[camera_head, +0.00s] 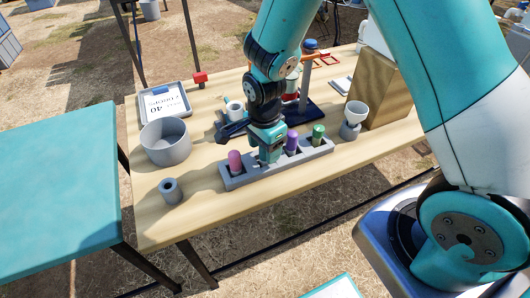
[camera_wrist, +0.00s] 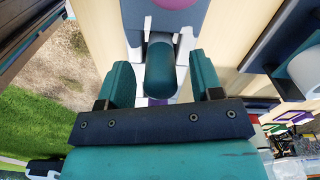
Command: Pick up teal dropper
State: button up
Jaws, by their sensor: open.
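The teal dropper (camera_wrist: 160,62) stands in a slot of the grey rack (camera_head: 234,184). In the wrist view it lies between the two fingers of my gripper (camera_wrist: 161,80), with a visible gap on each side. In the head view my gripper (camera_head: 268,150) is down over the rack between the pink dropper (camera_head: 235,162) and the purple dropper (camera_head: 292,141), and it hides most of the teal one. A green dropper (camera_head: 318,133) stands at the rack's right end. The pink dropper (camera_wrist: 175,4) also shows at the wrist view's top edge.
The rack stands near the front edge of the wooden table (camera_head: 215,222). A grey bowl (camera_head: 166,142) and a small grey cylinder (camera_head: 171,190) are to the left. A white cup (camera_head: 355,112) and a wooden block (camera_head: 384,90) are to the right.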

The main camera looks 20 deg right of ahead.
jog(key=shift+c, duration=0.2)
jog(key=c, duration=0.9)
jog(key=shift+r, duration=0.1)
jog(key=shift+c, duration=0.2)
